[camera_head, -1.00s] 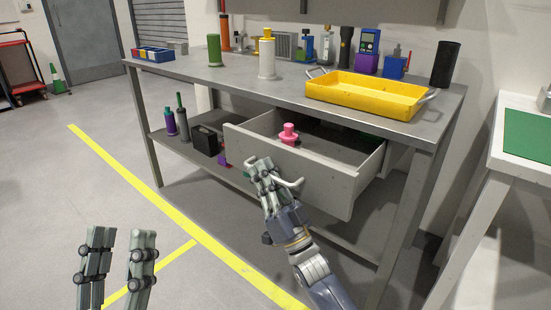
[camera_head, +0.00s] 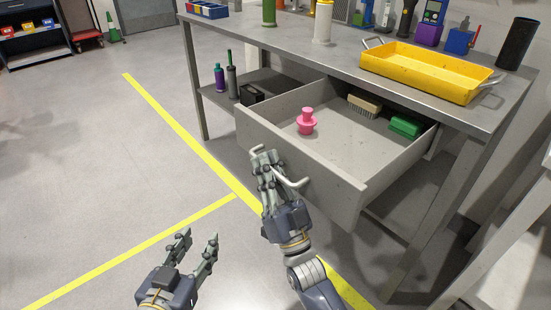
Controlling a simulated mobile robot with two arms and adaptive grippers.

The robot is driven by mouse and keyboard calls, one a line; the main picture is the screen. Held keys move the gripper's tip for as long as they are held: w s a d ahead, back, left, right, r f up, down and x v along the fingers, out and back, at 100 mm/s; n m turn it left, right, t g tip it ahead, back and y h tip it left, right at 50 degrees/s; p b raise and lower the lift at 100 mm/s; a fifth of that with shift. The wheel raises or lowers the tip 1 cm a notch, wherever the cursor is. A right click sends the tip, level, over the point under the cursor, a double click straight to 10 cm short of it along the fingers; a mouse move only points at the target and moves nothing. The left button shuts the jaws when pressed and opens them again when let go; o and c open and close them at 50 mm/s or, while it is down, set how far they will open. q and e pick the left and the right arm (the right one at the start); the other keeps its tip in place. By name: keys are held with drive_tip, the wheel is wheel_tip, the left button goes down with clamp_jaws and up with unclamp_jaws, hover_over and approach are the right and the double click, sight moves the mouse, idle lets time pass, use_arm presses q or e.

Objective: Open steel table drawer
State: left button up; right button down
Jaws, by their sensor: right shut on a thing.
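The steel table (camera_head: 330,52) stands across the upper right. Its grey drawer (camera_head: 330,187) is pulled well out towards me. In the drawer lie a pink knobbed piece (camera_head: 307,122), a brush with a wooden back (camera_head: 365,103) and a green block (camera_head: 406,126). My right gripper (camera_head: 267,160) is at the drawer front and shut on the pale drawer handle (camera_head: 291,182), part of which its fingers hide. My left gripper (camera_head: 196,240) is open and empty over the floor, left of the right one and apart from the table.
A yellow tray (camera_head: 425,72) stands on the tabletop, with a black cylinder (camera_head: 517,43) to its right and several bottles and tools behind. The lower shelf (camera_head: 222,98) holds bottles and a black box. The floor at left is clear, with yellow lines.

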drive_tip(key=shift+a, duration=0.1)
idle(0.3)
drive_tip(key=c, duration=2)
unclamp_jaws()
drive_tip(key=shift+o, duration=0.2)
drive_tip(key=shift+s+f, duration=0.1)
drive_tip(key=v, duration=1.2)
